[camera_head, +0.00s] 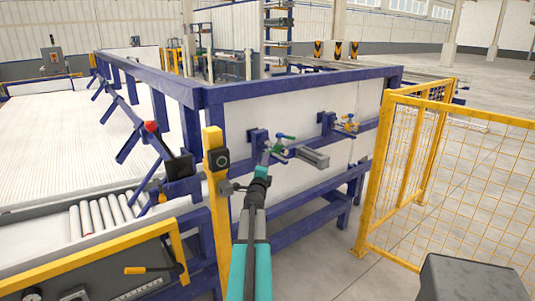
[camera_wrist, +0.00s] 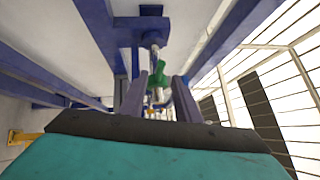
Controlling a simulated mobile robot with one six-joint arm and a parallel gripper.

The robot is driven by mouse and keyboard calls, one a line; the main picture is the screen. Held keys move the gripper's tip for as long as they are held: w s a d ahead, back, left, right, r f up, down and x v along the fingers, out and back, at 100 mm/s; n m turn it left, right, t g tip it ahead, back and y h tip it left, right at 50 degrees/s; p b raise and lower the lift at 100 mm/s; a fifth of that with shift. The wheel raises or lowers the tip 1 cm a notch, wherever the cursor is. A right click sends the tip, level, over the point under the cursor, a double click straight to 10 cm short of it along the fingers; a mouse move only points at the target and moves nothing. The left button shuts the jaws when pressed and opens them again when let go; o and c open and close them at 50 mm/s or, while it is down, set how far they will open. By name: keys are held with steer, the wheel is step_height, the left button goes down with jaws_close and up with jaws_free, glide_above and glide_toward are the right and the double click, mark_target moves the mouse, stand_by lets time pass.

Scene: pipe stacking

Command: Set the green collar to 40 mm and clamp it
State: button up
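The green collar (camera_head: 277,148) sits on a fitting that stands out from a blue bracket (camera_head: 258,141) on the white panel. A cyan lever (camera_head: 286,137) shows just above it. In the wrist view the green collar (camera_wrist: 156,74) is on a metal rod (camera_wrist: 153,52) below the blue bracket. My gripper (camera_head: 266,159) reaches up to the collar from below in the head view. In the wrist view its two grey fingers (camera_wrist: 160,98) stand apart, with the collar in line with the gap. I cannot tell whether they touch it. No millimetre scale is readable.
A grey block (camera_head: 313,157) sticks out right of the collar. A second blue bracket (camera_head: 327,121) with an orange fitting (camera_head: 349,123) is farther right. A yellow post (camera_head: 216,180) stands close left of my arm, and a yellow mesh fence (camera_head: 440,170) is on the right.

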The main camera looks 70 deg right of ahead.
steer(key=shift+d, duration=0.1)
steer(key=shift+p+x, duration=1)
steer(key=shift+x, duration=2.65)
steer(key=shift+s, duration=0.1)
jaws_close()
